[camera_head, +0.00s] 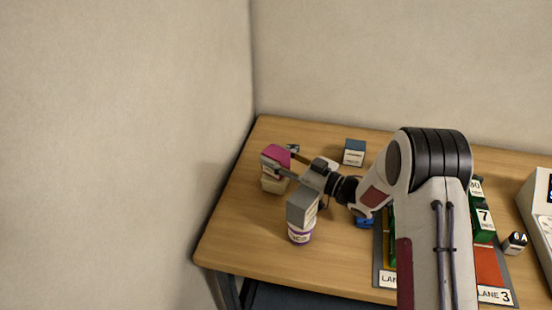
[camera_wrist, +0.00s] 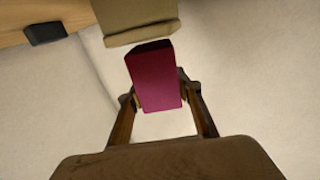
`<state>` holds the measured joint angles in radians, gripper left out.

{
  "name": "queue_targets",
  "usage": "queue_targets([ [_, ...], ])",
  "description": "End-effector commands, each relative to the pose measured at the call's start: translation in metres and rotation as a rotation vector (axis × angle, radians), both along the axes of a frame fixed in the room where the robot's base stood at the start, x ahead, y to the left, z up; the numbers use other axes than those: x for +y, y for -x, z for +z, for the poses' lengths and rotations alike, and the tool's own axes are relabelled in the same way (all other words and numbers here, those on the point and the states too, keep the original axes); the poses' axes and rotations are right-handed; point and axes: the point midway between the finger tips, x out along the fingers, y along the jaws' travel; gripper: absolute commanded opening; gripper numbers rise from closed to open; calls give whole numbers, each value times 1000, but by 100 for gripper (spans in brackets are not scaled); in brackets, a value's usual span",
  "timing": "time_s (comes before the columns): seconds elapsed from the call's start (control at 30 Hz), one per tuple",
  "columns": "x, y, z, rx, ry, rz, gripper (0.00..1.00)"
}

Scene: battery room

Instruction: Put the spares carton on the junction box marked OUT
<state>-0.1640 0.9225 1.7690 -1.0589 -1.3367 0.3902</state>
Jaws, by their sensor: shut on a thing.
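My gripper (camera_head: 277,166) is shut on a magenta-topped carton (camera_head: 277,152) at the left of the table. In the wrist view the carton (camera_wrist: 155,78) sits between the two fingers. A beige box (camera_head: 272,185) is directly below the carton in the head view, partly hidden. It also shows beyond the carton in the wrist view (camera_wrist: 138,22). I cannot tell whether the two touch. I cannot read the marking on either one, so which box is marked OUT is not clear.
Lane mats (camera_head: 487,265) with green batteries (camera_head: 484,222) lie right, partly behind my arm. The wall is close on the left.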

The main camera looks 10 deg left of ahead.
Motion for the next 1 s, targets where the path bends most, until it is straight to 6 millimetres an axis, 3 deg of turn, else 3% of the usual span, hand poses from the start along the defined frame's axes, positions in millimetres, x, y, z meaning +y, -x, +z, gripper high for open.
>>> queue_targets([
  [0.57,0,0,-8,-2,-1,0,8],
  [0.6,0,0,-9,-1,-1,0,42],
  [0.63,0,0,-9,-1,-1,0,50],
  [1.0,0,0,-8,-1,-1,0,51],
])
